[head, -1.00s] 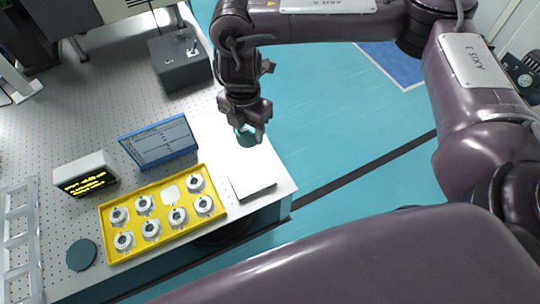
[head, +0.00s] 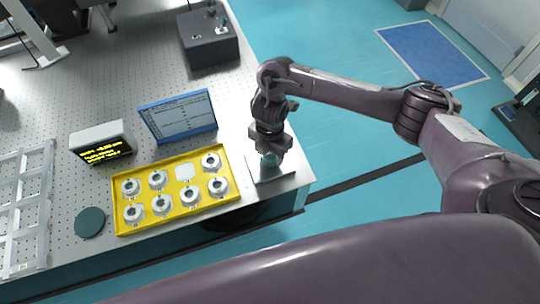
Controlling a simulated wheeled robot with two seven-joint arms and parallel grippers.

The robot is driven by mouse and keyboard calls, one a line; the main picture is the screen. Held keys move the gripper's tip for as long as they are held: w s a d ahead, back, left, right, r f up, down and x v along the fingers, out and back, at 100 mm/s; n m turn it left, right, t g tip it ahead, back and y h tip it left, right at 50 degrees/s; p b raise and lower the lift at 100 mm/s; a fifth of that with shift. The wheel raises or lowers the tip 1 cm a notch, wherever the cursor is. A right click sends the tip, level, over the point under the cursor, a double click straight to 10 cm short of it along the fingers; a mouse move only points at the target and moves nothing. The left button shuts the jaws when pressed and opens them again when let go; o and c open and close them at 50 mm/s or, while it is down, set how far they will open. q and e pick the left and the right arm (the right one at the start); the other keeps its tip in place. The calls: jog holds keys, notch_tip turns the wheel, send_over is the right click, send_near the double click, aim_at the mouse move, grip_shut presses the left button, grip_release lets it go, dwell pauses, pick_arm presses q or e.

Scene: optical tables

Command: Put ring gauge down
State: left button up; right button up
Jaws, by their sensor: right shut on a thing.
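My right gripper (head: 268,153) is shut on the ring gauge (head: 269,160), a small teal piece mostly hidden between the fingers. The gripper points down over the pale square plate (head: 276,178) near the right edge of the optical table. I cannot tell whether the ring gauge touches the plate. A yellow tray (head: 126,223) to the left holds several white-and-grey ring pieces (head: 132,187) and one empty-looking white square spot (head: 185,171). My left gripper is not in view.
A blue-framed display panel (head: 180,117) and a small readout box (head: 101,142) stand behind the tray. A dark round disc (head: 90,222) lies left of it. A grey box (head: 209,46) stands farther back. A white rack (head: 22,215) is at far left.

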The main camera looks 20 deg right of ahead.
jog(key=shift+f, duration=0.5)
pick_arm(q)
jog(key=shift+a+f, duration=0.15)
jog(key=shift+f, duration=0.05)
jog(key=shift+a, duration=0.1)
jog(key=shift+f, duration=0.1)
pick_arm(e)
jog(key=o, duration=1.1)
jog(key=shift+f, duration=0.15)
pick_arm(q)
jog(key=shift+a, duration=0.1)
pick_arm(e)
notch_tip(320, 180, up, 11)
jog(key=p, duration=0.3)
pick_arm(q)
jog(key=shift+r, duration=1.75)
pick_arm(e)
jog(key=shift+r, duration=0.7)
